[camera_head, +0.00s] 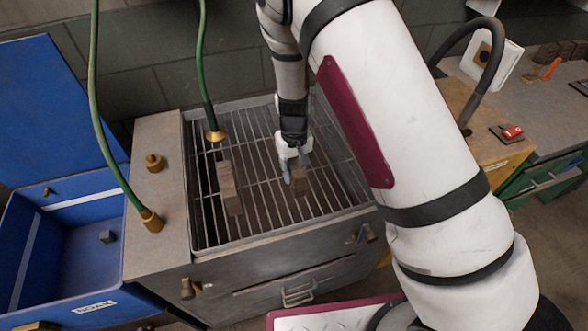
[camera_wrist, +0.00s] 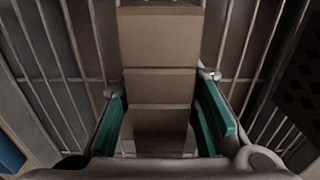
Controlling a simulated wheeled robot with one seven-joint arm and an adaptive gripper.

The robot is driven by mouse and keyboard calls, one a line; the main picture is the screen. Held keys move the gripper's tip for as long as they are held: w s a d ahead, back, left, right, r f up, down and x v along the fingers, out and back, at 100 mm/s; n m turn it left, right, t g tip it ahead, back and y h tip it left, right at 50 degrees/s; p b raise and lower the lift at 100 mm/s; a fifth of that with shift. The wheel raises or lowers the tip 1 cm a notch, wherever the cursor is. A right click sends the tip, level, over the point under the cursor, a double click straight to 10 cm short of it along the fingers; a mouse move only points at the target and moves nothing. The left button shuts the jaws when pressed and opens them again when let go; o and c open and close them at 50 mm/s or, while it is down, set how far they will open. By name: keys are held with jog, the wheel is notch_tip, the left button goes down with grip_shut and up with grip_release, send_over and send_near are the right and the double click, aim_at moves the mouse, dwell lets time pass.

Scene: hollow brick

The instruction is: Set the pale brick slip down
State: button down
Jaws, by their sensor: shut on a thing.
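My gripper (camera_head: 292,168) points down over the metal grate of the grey bench, right of its middle. In the wrist view its two green-padded fingers (camera_wrist: 161,112) stand on either side of a brown brick slip (camera_wrist: 160,118) and are shut on it. The slip lines up with other brown brick faces, so its edges are hard to tell apart. Its underside is hidden, and I cannot tell whether it touches the grate. In the head view a brownish piece (camera_head: 301,184) shows just beside the fingertips, partly hidden.
A brown brick piece (camera_head: 229,188) lies on the grate (camera_head: 262,222) to the left, with bare bars around it. Green hoses with brass ends (camera_head: 216,136) hang by the grate's left side. An open blue bin (camera_head: 75,235) stands at left. A workbench (camera_head: 540,100) is at right.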

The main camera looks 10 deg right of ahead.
jog(key=c, duration=1.2)
grip_release()
jog(key=shift+f, duration=0.15)
notch_tip(320, 180, up, 11)
jog(key=shift+r+b, duration=0.1)
jog(key=shift+b, duration=0.4)
jog(key=shift+s+d+r, duration=0.1)
jog(key=shift+r, duration=0.8)
jog(key=s+d+r+m+t+y, duration=0.1)
jog(key=s+d+r+t, duration=0.1)
jog(key=s+d+r, duration=0.65)
jog(key=s+d+r+m+t+y, duration=0.1)
jog(key=s+r, duration=0.5)
jog(key=r, duration=0.7)
jog(key=s+d+t, duration=0.1)
jog(key=s, duration=0.2)
jog(key=s+d+r+h, duration=0.1)
jog(key=s, duration=0.2)
jog(key=s+d+r+t+h, duration=0.1)
jog(key=s, duration=0.2)
jog(key=shift+d+r+t, duration=0.15)
jog(key=shift+t, duration=0.15)
